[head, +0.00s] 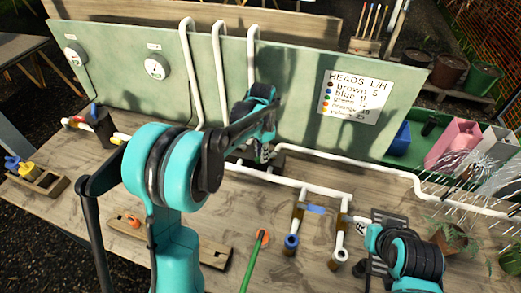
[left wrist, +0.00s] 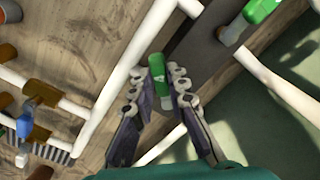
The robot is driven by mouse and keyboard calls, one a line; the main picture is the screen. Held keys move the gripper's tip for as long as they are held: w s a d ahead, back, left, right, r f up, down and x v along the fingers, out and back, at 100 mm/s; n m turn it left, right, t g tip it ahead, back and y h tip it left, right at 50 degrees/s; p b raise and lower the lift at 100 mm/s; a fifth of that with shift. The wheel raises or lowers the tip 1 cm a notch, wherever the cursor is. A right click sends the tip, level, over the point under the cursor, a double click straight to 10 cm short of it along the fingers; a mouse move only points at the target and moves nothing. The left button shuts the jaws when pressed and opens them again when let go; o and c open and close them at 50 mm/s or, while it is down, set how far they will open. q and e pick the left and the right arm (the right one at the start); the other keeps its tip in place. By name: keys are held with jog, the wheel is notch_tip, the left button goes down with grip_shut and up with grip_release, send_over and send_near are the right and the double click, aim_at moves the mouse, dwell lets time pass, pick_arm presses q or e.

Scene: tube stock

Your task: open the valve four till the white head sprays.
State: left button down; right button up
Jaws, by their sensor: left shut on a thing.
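My left gripper (head: 266,152) is at the white pipework in front of the green board. In the left wrist view the left gripper (left wrist: 162,88) is shut on a green valve handle (left wrist: 157,68), one finger on each side. No number on this valve can be read. A white head (head: 339,254) and a blue head (head: 291,241) sit on brown fittings at the front pipe. I see no spray at the white head. My right gripper (head: 383,217) is right of the white head; its fingers are too unclear to tell.
A white sign (head: 354,97) listing heads by colour is on the green board (head: 300,75). White streaks like spray show at the right by the pink tub (head: 455,143). A green stick (head: 254,262) and a wooden block (head: 165,240) lie in front. Another green handle (left wrist: 259,10) is near.

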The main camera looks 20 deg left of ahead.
aim_at(269, 159)
pick_arm(q)
jog(key=shift+s+d+n+p, duration=0.2)
jog(key=shift+d+n, duration=0.3)
jog(key=shift+n, duration=0.8)
jog(key=shift+s+d+n+p, duration=0.2)
jog(key=shift+d+n, duration=0.35)
jog(key=shift+n, duration=0.75)
jog(key=shift+s+d+n+p, duration=0.1)
jog(key=shift+s+d+n, duration=0.3)
jog(key=shift+n, duration=0.9)
jog(key=shift+w+d, duration=0.15)
jog(key=c, duration=1.5)
grip_release()
jog(key=shift+r, duration=0.1)
notch_tip(269, 159, up, 12)
jog(key=shift+f, duration=0.1)
